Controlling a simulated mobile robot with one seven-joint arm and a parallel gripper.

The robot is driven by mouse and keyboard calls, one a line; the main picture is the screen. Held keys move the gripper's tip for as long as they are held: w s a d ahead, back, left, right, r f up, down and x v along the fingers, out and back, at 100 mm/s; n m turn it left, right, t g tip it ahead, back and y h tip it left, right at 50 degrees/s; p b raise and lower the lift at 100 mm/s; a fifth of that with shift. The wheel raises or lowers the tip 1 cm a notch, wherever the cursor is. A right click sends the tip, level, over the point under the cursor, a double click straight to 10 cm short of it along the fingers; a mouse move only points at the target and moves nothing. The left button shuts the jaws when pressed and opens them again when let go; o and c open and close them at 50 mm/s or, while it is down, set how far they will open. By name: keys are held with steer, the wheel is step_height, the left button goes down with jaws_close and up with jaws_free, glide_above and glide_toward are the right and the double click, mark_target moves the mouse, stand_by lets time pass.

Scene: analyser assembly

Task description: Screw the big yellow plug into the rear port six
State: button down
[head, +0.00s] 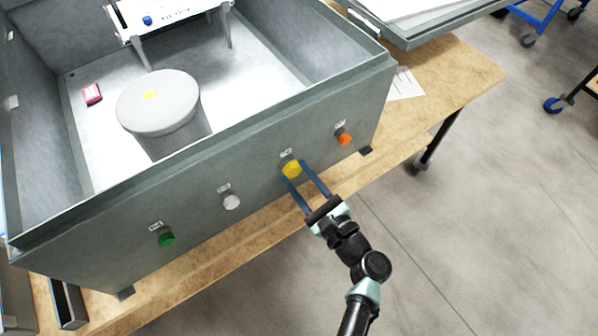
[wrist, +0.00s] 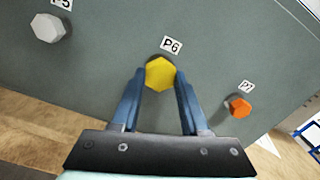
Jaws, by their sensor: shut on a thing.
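The big yellow plug (head: 291,169) sits at the port labelled P6 on the outer wall of the grey box (head: 255,150). In the wrist view the yellow plug (wrist: 160,74) shows its hexagonal head just below the P6 label (wrist: 172,44). My gripper (head: 296,172) is shut on the plug, with one blue finger on each side of its head. The fingers also show in the wrist view (wrist: 159,92). The port itself is hidden behind the plug, so I cannot tell how deep the plug sits.
On the same wall are an orange plug (head: 345,139) at P7 to the right, a white plug (head: 231,202) to the left and a green plug (head: 167,239) further left. The box stands on a wooden table (head: 455,80).

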steer(key=m+p, duration=0.2)
steer(key=m, duration=0.1)
steer(key=m+p, duration=0.1)
steer(key=m, duration=0.1)
steer(key=shift+r, duration=0.25)
steer(key=m+p, duration=0.3)
steer(key=m, duration=0.3)
steer(key=shift+w+p, duration=0.1)
steer(key=shift+p, duration=0.2)
steer(key=m+p, duration=0.2)
steer(key=m, duration=0.3)
steer(key=m+p, duration=0.1)
steer(key=m, duration=0.2)
steer(key=shift+m, duration=0.4)
steer(key=shift+f+m, duration=0.25)
steer(key=shift+m, duration=0.95)
steer(key=c, duration=0.5)
jaws_free()
